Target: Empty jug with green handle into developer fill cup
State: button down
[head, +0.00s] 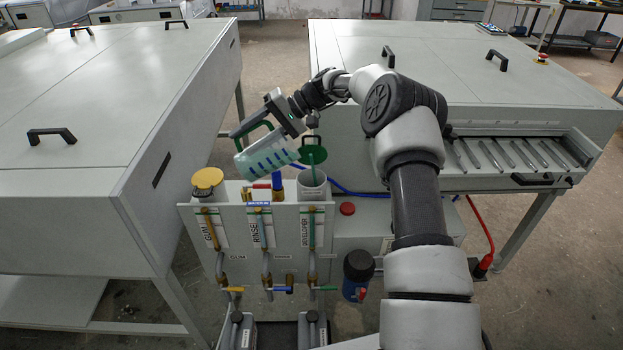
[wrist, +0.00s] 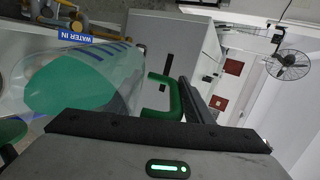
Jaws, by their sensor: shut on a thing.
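The clear jug (head: 265,158) with green handle (wrist: 172,95) holds green liquid and is strongly tilted, its mouth toward the right in the head view. My gripper (head: 242,128) is shut on the handle, above the filling panel. In the wrist view the jug (wrist: 95,75) lies at the left, with blue marks on its wall. The developer fill cup (head: 313,190) is a white cylinder just right of and below the jug; its round green lid (head: 313,150) stands open. A thin green strip runs down into the cup; I cannot tell whether it is liquid or part of the lid.
The panel (head: 285,240) carries GUM, RINSE and DEVELOPER labels and several valves. The yellow-lidded gum cup (head: 208,180) stands at its left. Large grey machines stand at left (head: 80,130) and right (head: 460,70). A dark filter canister (head: 357,270) is right of the panel.

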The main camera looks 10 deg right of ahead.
jog(key=shift+d+r+y+b, duration=0.4)
jog(key=shift+d+r+y, duration=0.55)
jog(key=shift+r, duration=0.25)
dwell(0.8)
jog(key=shift+y, duration=0.95)
jog(key=shift+d+r+p, duration=0.45)
jog(key=shift+d+r, duration=0.1)
jog(key=shift+r, duration=0.75)
jog(key=shift+d+r+p, duration=0.4)
jog(key=shift+d+r, duration=0.1)
jog(key=shift+r, duration=0.8)
jog(key=shift+d+r+p, duration=0.45)
jog(key=shift+d+r, duration=0.1)
jog(key=shift+r, duration=0.75)
jog(key=shift+d, duration=0.1)
jog(key=shift+d+r, duration=0.1)
jog(key=shift+d, duration=0.05)
